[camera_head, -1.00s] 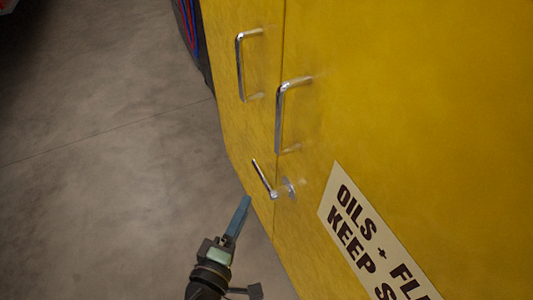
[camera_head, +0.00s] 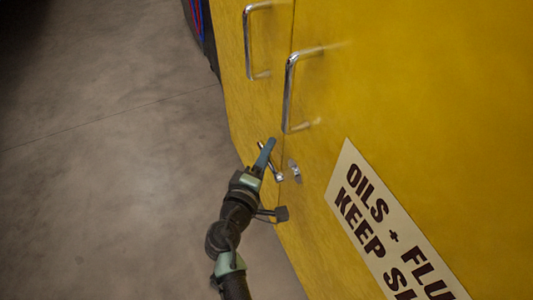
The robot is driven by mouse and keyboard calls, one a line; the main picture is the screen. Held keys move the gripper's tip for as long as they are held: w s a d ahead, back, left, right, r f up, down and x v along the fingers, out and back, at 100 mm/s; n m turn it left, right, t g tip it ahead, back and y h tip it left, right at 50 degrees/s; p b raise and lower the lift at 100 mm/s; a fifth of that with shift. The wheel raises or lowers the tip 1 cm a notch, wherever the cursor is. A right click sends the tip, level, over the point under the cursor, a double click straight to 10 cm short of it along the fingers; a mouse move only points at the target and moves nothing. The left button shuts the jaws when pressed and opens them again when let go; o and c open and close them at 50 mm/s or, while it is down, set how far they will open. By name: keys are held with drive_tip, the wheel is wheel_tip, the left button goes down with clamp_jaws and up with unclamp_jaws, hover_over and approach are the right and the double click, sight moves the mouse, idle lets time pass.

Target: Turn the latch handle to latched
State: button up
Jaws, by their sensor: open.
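The latch handle (camera_head: 278,177) is a small silver lever on the yellow cabinet's front, beside the seam between the two doors. Its round base (camera_head: 295,170) shows just right of it. The lever slants up and to the left, and its middle is partly hidden by my gripper. My gripper (camera_head: 268,145) has blue-grey fingers and is open. Its fingers overlap the lever in the picture, near the lever's free end. I cannot tell whether they touch it or stand in front of it.
The yellow cabinet (camera_head: 420,110) fills the right side, with its doors shut. Two silver pull handles, one left (camera_head: 248,45) and one right (camera_head: 288,92), stick out above the latch. A sign (camera_head: 395,230) is on the right door. Bare grey floor (camera_head: 110,190) lies to the left.

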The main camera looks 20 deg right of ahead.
clamp_jaws()
idle(1.4)
